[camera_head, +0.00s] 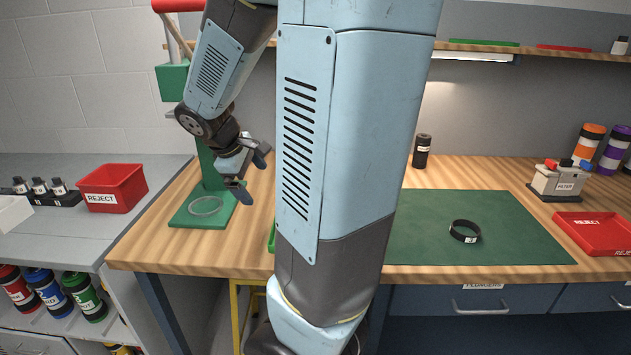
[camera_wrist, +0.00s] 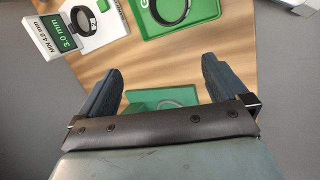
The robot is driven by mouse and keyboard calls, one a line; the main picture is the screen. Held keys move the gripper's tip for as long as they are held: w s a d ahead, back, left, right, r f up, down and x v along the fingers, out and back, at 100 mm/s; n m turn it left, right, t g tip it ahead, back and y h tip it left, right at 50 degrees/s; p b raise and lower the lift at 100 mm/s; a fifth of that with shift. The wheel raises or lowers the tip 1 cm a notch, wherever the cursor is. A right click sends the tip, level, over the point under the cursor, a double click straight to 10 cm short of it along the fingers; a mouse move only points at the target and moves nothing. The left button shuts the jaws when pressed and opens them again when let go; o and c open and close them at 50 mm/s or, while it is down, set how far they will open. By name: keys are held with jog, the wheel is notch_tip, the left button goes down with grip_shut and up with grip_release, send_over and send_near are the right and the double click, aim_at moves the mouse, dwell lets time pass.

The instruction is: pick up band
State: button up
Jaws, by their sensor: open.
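A black band (camera_head: 465,231) with a small white label lies on the green mat (camera_head: 520,220), right of my arm in the head view. My gripper (camera_head: 253,172) is open and empty, above the bench left of the mat, well apart from that band. In the wrist view my open gripper (camera_wrist: 163,72) has one finger at each side. Beyond the fingers a dark ring (camera_wrist: 172,10) lies in a green tray (camera_wrist: 205,12), and another dark ring (camera_wrist: 84,20) lies by a gauge card (camera_wrist: 52,38). I cannot tell which of these is the labelled band.
A green press base (camera_head: 180,215) with a pale ring (camera_head: 206,206) stands below my gripper. Red reject bins stand at left (camera_head: 112,188) and right (camera_head: 600,232). A filter box (camera_head: 560,182) and a dark cylinder (camera_head: 422,151) stand on the bench. My arm hides the bench's middle.

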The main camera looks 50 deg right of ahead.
jog(key=w+d+f+n+h, duration=0.2)
jog(key=d+f+n, duration=0.1)
jog(key=d, duration=0.2)
jog(key=w+d+f+n+g+h, duration=0.1)
jog(key=w+d+f+n+h, duration=0.2)
jog(key=d+n, duration=0.1)
jog(key=w+d+f+n+g+h, duration=0.1)
jog(key=w+d+f+n+h, duration=0.1)
jog(key=d, duration=0.5)
jog(key=shift+w+f+n+h, duration=0.3)
jog(key=shift+f+n+h, duration=0.1)
jog(key=shift+f+n, duration=0.25)
jog(key=shift+w+d+f+n, duration=0.1)
jog(key=shift+w+d+n, duration=0.2)
jog(key=shift+n, duration=0.25)
jog(key=x, duration=0.8)
jog(key=shift+s+d, duration=0.1)
jog(key=shift+d, duration=0.3)
jog(key=shift+h, duration=0.3)
jog(key=shift+x, duration=2.6)
jog(key=shift+c, duration=0.4)
jog(key=c, duration=0.8)
jog(key=shift+r, duration=0.25)
jog(key=shift+c, duration=0.2)
